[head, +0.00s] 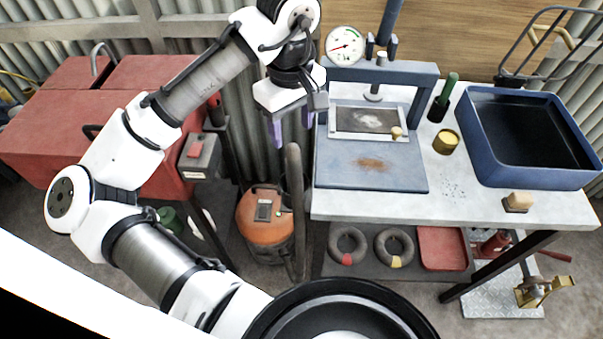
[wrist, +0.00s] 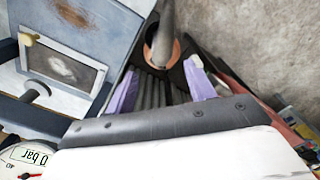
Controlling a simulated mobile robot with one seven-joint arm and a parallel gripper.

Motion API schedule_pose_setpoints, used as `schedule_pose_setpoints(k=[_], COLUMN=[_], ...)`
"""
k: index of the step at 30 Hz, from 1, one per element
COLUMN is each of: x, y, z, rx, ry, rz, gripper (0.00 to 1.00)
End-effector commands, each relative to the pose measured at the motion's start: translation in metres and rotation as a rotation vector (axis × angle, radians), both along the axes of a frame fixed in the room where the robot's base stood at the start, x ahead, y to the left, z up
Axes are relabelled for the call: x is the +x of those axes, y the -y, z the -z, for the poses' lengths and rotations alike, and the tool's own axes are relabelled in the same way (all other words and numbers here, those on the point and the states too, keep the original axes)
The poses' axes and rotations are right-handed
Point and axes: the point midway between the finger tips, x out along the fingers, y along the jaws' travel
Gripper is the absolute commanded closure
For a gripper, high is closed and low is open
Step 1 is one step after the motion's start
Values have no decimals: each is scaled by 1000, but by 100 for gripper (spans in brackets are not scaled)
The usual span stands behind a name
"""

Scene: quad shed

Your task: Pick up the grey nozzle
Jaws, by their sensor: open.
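The grey nozzle appears to be the dark grey upright tube (head: 296,190) beside the orange vacuum (head: 263,228) on the floor, left of the workbench. Its rounded top is below my gripper (head: 291,126) in the head view. My gripper is open and empty, its purple fingers pointing down. In the wrist view, a grey tube (wrist: 165,35) runs in from the top edge towards the space between the fingertips (wrist: 164,72), with an orange part around its lower end. I see no contact. The gap in depth is hard to tell.
The workbench (head: 450,204) with a blue press (head: 371,177) and gauge (head: 345,45) stands close right of my gripper. A red cabinet (head: 60,130) is to the left. A corrugated wall is behind. Two rings and a red tray (head: 442,248) lie on the lower shelf.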

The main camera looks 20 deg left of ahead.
Motion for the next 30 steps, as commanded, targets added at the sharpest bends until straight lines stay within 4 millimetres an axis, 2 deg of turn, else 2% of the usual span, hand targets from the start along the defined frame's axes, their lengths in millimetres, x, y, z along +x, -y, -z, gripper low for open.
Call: schedule_pose_setpoints(k=[3,9,17,24,30], x=[0,0,0,-2,-1], y=[1,1,1,1,1], z=[25,57,73,106,118], rx=[-6,-4,-2,-2,-3], ry=[0,3,4,4,7], rz=[2,2,2,2,4], gripper=[46,46,46,46,46])
